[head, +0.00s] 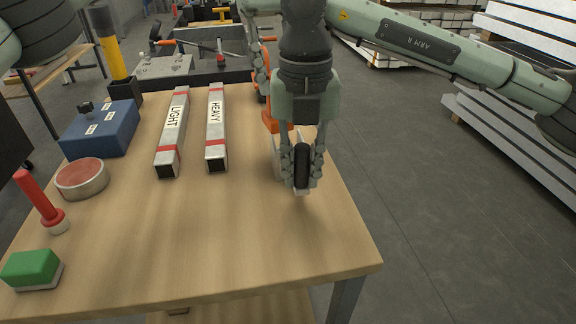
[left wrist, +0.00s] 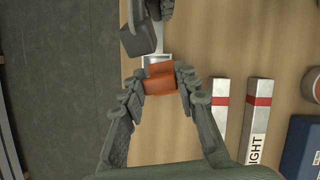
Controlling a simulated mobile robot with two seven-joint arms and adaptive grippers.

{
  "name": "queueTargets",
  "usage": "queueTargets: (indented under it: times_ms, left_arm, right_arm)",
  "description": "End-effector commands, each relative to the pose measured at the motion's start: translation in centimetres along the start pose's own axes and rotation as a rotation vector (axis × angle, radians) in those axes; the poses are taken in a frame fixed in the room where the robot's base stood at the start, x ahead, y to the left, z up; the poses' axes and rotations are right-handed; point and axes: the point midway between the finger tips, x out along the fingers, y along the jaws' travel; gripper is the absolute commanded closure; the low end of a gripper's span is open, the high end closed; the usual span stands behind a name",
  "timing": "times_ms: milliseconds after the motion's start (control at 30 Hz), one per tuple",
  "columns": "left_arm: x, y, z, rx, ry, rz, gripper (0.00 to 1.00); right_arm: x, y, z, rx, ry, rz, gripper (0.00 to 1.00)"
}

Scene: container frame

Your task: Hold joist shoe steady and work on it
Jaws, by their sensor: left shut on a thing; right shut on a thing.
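The joist shoe, a pale metal piece (head: 279,163), is near the table's right edge and partly hidden by my right gripper. It also shows in the left wrist view (left wrist: 156,60). An orange part (left wrist: 159,79) adjoins it. My left gripper (left wrist: 157,77) is shut on this orange part, one finger on each side. In the head view the left gripper is mostly hidden behind the right one. My right gripper (head: 302,172) points down, shut on a dark, rounded tool (head: 302,160), right beside the shoe. Whether tool and shoe touch is unclear.
Two bars marked LIGHT (head: 173,130) and HEAVY (head: 216,128) lie left of the shoe. The table's front (head: 220,245) is clear.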

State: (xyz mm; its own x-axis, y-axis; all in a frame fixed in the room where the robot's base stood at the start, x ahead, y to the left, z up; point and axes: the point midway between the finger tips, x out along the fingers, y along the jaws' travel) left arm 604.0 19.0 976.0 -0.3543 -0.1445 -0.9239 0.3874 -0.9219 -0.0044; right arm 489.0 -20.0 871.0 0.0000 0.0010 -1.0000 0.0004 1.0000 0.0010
Motion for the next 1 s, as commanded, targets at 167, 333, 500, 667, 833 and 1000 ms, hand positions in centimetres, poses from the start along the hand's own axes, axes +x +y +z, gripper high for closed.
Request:
queueTargets:
  times_ms: [167, 333, 500, 667, 833, 1000]
  left_arm:
    - [-0.3, 1.4, 1.1, 0.155, 0.002, -0.064, 1.0]
    - [1.0, 1.6, 0.8, 0.194, -0.005, -0.079, 1.0]
    - [3.6, 1.5, -0.3, 0.193, -0.001, -0.08, 1.0]
    - [5.0, 1.5, -0.9, 0.192, -0.001, -0.078, 1.0]
    - [7.5, 1.5, -1.9, 0.191, -0.002, -0.078, 1.0]
    - [8.9, 1.6, -2.5, 0.191, 0.0, -0.076, 1.0]
  right_arm:
    - [0.0, 0.0, 0.0, 0.001, -0.001, 0.0, 1.0]
    - [0.0, 0.0, 0.0, 0.001, -0.001, 0.0, 1.0]
    - [-0.1, 0.0, 0.0, 0.001, -0.001, 0.0, 1.0]
    - [0.0, 0.0, 0.0, 0.001, -0.001, 0.0, 1.0]
    - [0.0, 0.0, 0.0, 0.001, -0.001, 0.0, 1.0]
    - [0.0, 0.0, 0.0, 0.001, -0.001, 0.0, 1.0]
